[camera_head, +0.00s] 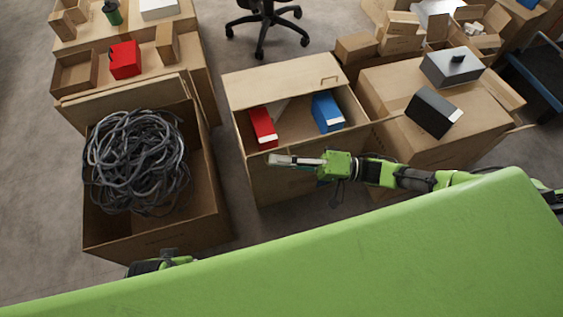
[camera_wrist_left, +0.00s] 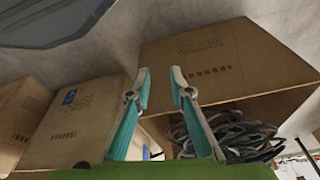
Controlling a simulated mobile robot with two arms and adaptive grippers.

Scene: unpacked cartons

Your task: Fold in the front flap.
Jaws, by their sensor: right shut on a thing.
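The middle carton (camera_head: 240,133) is open at the top, with a red box (camera_head: 262,126) and a blue box (camera_head: 327,112) inside. Its back flap (camera_head: 280,83) stands out at the far side. My right gripper (camera_head: 272,160) lies across the carton's front edge and is shut on the front flap (camera_head: 285,182). The gripper and arm hide part of that edge, so the flap's exact angle is unclear. My left gripper (camera_wrist_left: 160,75) is open and empty in the left wrist view, its two fingers apart.
A carton of grey cables (camera_head: 135,160) stands open at left; its cables also show in the left wrist view (camera_wrist_left: 225,130). A closed carton (camera_head: 400,140) at right carries a black box (camera_head: 433,113) and a grey box (camera_head: 453,67). An office chair (camera_head: 265,20) stands behind.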

